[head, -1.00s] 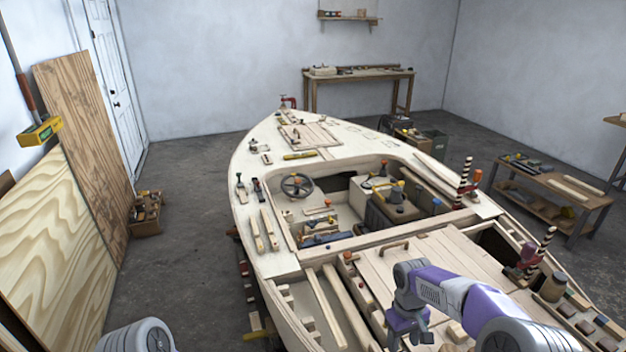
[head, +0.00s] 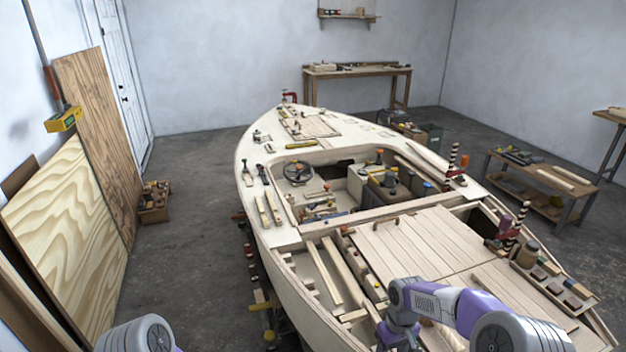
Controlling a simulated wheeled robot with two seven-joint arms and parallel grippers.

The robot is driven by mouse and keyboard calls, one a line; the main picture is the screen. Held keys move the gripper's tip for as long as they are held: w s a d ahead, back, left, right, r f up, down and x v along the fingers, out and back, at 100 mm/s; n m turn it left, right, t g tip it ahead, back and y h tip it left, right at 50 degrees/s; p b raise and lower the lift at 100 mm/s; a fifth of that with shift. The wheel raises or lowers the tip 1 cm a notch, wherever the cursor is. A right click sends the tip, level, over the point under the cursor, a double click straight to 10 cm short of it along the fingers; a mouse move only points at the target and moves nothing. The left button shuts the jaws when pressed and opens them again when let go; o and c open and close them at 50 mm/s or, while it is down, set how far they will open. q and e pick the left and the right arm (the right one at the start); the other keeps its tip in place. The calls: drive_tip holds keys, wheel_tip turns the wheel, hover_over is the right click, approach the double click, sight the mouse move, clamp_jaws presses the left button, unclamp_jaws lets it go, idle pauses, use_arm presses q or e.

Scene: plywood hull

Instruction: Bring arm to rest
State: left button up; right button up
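My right arm comes in from the bottom right in the head view, grey and purple, bent over the hull's rear part. Its gripper (head: 397,337) hangs near the bottom edge, partly cut off, and I cannot see its fingertips clearly. Nothing shows held in it. Of my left arm only a grey rounded link shows at the bottom left; the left gripper is out of view. The plywood hull (head: 292,236) fills the middle, with a planked deck (head: 430,242) just beyond my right arm.
A tray of jars and blocks (head: 553,284) sits on the hull's right side. Striped posts (head: 452,158) stand up from the right edge. Plywood sheets (head: 62,235) lean at the left wall. A low table (head: 548,180) stands at the right. The floor left of the hull is mostly clear.

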drive_tip(key=s+a+f+m+y, duration=0.1)
drive_tip(key=s+a+f, duration=0.25)
drive_tip(key=f, duration=0.25)
drive_tip(key=s+a+f+m+y, duration=0.1)
drive_tip(key=s+a+f+y, duration=0.2)
drive_tip(key=f, duration=0.4)
drive_tip(key=s+a+f+m+t, duration=0.1)
drive_tip(key=s+a+f+m, duration=0.15)
drive_tip(key=s, duration=0.35)
drive_tip(key=s+a+f+m, duration=0.1)
drive_tip(key=s+f, duration=0.2)
drive_tip(key=s, duration=0.4)
use_arm(q)
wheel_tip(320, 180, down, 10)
drive_tip(key=b, duration=1)
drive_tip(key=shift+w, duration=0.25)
use_arm(e)
wheel_tip(320, 180, down, 10)
drive_tip(key=shift+s+a+f+m+t, duration=0.15)
drive_tip(key=shift+s+f+m+t, duration=0.05)
drive_tip(key=shift+m+t, duration=0.15)
